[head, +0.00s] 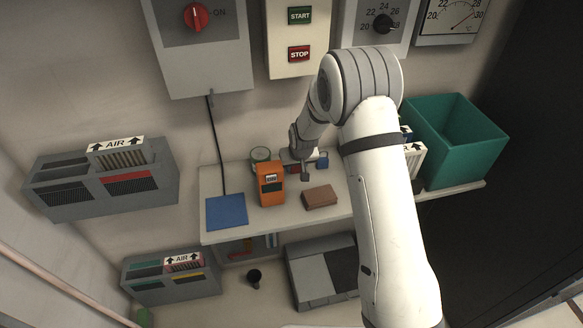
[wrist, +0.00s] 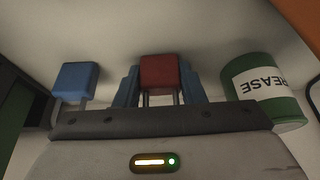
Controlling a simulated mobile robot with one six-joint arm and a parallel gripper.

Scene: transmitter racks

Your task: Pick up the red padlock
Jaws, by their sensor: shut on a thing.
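The red padlock (wrist: 160,72) is in the middle of the wrist view, with its shackle toward my gripper. My gripper (wrist: 158,88) is shut on it, with a blue finger on each side. In the head view my gripper (head: 303,160) is low over the back of the shelf, and only a small bit of the red padlock (head: 294,168) shows beside it. I cannot tell whether the padlock still touches the shelf. A blue padlock (wrist: 75,80) stands to the left in the wrist view and also shows in the head view (head: 322,160).
A green grease can (wrist: 268,98) is close on the other side. On the shelf (head: 345,210) are an orange device (head: 270,185), a brown block (head: 320,197), a blue mat (head: 226,211) and a teal bin (head: 440,150). Control boxes (head: 205,65) hang on the wall above.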

